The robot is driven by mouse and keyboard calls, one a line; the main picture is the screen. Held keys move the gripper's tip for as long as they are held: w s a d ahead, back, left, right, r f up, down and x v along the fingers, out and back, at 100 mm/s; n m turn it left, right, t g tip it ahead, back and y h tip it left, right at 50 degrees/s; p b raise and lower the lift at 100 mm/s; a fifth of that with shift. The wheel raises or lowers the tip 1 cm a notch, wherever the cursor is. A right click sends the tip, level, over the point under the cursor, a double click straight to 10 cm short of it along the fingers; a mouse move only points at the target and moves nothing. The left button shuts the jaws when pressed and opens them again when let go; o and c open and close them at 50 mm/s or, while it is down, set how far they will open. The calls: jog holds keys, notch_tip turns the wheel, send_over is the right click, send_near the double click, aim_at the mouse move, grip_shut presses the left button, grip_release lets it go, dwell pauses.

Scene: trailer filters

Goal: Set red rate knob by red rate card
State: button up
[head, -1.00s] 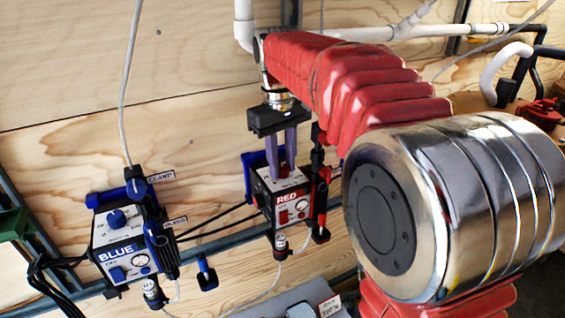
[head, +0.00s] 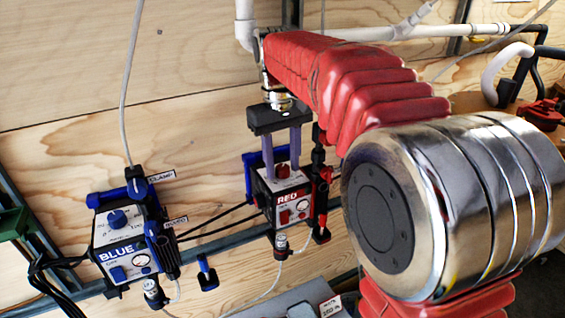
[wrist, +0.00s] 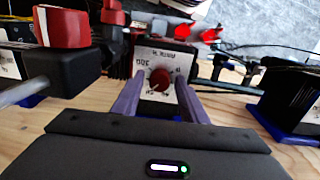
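The red pump box (head: 287,204), with a white face and a RED label, is mounted on the wooden wall in the head view. Its round red rate knob (head: 283,171) sits on the upper face and also shows in the wrist view (wrist: 160,78), where dial markings surround it upside down. My gripper (head: 282,160) is open above that face, its two purple fingers on either side of the knob with gaps in the wrist view. The knob's setting is too small to read. A white card (head: 329,307) with small print is at the bottom edge; I cannot tell its value.
The blue pump box (head: 125,240) stands to the left with its own blue knob (head: 117,218). Black hoses (head: 215,222) run between the boxes. A red-and-black clamp piece (head: 322,195) stands close right of the red box.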

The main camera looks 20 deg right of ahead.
aim_at(280, 168)
jog(key=shift+o, duration=0.4)
notch_tip(280, 168, up, 14)
jog(key=shift+a+f, duration=0.15)
jog(key=shift+a, duration=0.2)
dwell(0.3)
jog(key=shift+d, duration=0.1)
